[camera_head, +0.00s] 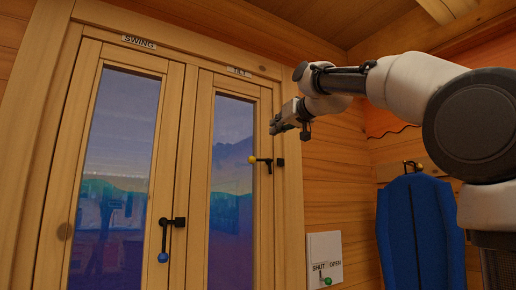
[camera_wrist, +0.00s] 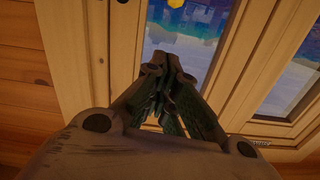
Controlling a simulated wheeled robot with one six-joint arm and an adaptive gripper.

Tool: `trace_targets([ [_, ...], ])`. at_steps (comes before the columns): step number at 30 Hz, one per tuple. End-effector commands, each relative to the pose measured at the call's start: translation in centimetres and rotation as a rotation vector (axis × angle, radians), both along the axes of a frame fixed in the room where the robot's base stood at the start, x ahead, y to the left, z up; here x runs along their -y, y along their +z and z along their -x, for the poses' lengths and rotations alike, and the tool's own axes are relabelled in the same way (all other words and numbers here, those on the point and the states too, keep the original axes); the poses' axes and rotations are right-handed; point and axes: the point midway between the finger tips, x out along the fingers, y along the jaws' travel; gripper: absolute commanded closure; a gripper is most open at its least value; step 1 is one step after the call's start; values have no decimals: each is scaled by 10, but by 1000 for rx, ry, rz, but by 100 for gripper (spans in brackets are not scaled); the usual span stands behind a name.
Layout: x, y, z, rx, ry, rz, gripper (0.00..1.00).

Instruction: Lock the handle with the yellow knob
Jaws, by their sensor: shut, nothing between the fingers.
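The handle with the yellow knob (camera_head: 252,160) is on the right sash, under the TILT label (camera_head: 239,71). Its black lever lies level, pointing left from a dark mount (camera_head: 280,162) on the sash's right stile. The yellow knob also shows at the top edge of the wrist view (camera_wrist: 175,3), partly cut off. My gripper (camera_head: 273,127) is shut and empty. It is above the handle, near the right side of the window frame, apart from the knob. In the wrist view its fingertips (camera_wrist: 158,62) are together in front of the sash.
The left sash, labelled SWING (camera_head: 139,42), has a black handle hanging down with a blue knob (camera_head: 162,257). A white SHUT/OPEN panel (camera_head: 324,255) with a green-knobbed lever is on the wall at lower right. A blue padded item (camera_head: 420,230) hangs farther right.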

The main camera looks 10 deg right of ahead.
Motion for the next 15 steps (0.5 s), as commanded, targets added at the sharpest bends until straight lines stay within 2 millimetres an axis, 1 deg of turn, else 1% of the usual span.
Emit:
trace_targets([
  [4,-2,-1,-6,-2,0,1,100],
  [7,-6,-3,-19,-3,0,2,100],
  [15,-23,-5,-70,-3,0,1,100],
])
